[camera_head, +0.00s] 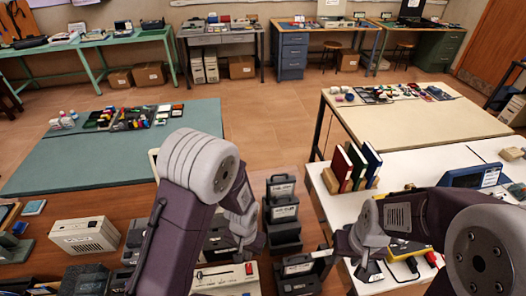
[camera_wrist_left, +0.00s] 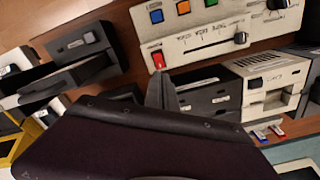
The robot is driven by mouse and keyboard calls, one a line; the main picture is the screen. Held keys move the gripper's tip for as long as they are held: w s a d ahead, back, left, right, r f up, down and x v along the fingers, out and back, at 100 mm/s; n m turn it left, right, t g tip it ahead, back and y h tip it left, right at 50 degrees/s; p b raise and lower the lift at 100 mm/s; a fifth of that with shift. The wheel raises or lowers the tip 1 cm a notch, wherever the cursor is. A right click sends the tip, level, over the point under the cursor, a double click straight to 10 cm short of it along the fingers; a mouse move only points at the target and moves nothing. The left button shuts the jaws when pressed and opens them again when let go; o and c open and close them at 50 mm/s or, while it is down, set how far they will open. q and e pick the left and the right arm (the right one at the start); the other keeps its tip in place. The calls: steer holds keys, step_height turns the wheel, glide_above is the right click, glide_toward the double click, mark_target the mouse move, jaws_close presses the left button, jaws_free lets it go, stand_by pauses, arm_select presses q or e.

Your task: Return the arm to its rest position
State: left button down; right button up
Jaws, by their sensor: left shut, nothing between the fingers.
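My left arm rises from the bottom of the head view, bends at its elbow and points down. My left gripper (camera_wrist_left: 162,92) shows in the left wrist view as shut grey fingers with nothing held, in front of a light panel (camera_wrist_left: 200,35) with coloured buttons and a slider. In the head view its wrist is above the devices, and its fingertips are hard to make out. My right arm enters from the right, its wrist (camera_head: 370,235) over the white table's left edge; its fingers are not clear enough to judge.
Black stacked devices (camera_head: 284,212) stand between the arms. A beige box (camera_head: 84,236) is at left. The green mat (camera_head: 90,165) is bare in front.

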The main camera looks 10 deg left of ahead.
arm_select(q)
steer(key=shift+w+a, duration=0.15)
steer(key=w+a+r+n+t+b, duration=0.2)
steer(key=w+a+r, duration=0.2)
steer(key=s+a+r+n+b, duration=0.1)
steer(key=s+a+r, duration=0.3)
steer(key=s, duration=0.3)
steer(key=shift+s+a+g, duration=0.2)
steer(key=shift+s+g, duration=0.15)
steer(key=shift+g, duration=0.05)
steer(key=shift+s, duration=0.15)
